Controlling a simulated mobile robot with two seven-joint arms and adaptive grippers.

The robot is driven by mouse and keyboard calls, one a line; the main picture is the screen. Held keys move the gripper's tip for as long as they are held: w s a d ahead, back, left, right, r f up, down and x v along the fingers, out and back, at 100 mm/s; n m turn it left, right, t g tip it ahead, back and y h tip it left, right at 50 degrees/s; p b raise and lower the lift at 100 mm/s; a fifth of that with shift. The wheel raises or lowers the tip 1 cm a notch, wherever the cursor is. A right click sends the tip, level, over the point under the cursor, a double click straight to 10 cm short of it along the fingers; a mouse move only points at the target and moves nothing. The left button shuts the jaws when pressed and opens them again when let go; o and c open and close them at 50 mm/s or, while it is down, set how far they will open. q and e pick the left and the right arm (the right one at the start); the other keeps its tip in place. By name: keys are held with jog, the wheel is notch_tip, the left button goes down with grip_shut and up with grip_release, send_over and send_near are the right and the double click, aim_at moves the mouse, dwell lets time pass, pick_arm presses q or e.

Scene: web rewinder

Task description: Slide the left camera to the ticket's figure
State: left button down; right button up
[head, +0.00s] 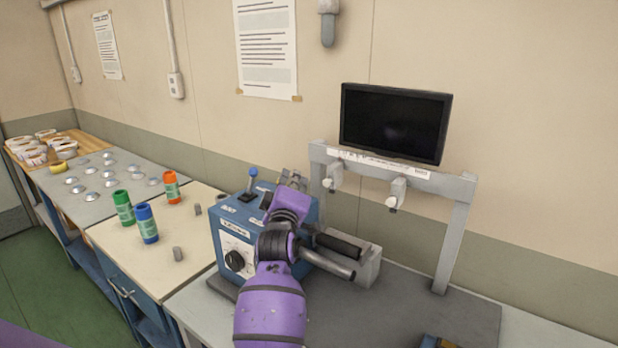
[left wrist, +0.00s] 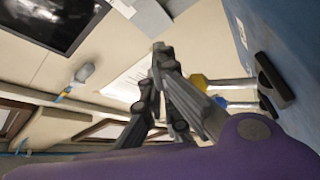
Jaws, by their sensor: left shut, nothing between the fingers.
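The left camera (head: 335,176) hangs from the crossbar of a grey frame (head: 455,235), near its left post. A second camera (head: 397,194) hangs further right on the same bar. A white printed strip (head: 380,163) runs along the bar; its marks are too small to read. My left gripper (head: 292,178) is shut and empty, above the blue control box and left of the left camera, apart from it. Its closed fingers also show in the left wrist view (left wrist: 161,58). I cannot tell which paper is the ticket. My right gripper is out of view.
A dark monitor (head: 393,122) stands behind the bar. The blue control box (head: 226,238) has a knob and a blue-topped lever (head: 252,181). Two rollers (head: 327,262) stick out beside my arm. Coloured cans (head: 147,224) stand on the left table. The grey bench top under the frame is mostly clear.

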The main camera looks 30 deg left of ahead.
aim_at(333, 177)
pick_arm(q)
jog(key=w, duration=0.1)
jog(key=w+d, duration=0.1)
jog(key=w, duration=0.2)
jog(key=shift+w+d+f+p, duration=0.15)
jog(key=shift+w+f+p, duration=0.05)
jog(key=shift+f+p, duration=0.15)
jog(key=shift+d+f, duration=0.25)
jog(key=shift+d, duration=0.15)
jog(key=shift+f, duration=0.1)
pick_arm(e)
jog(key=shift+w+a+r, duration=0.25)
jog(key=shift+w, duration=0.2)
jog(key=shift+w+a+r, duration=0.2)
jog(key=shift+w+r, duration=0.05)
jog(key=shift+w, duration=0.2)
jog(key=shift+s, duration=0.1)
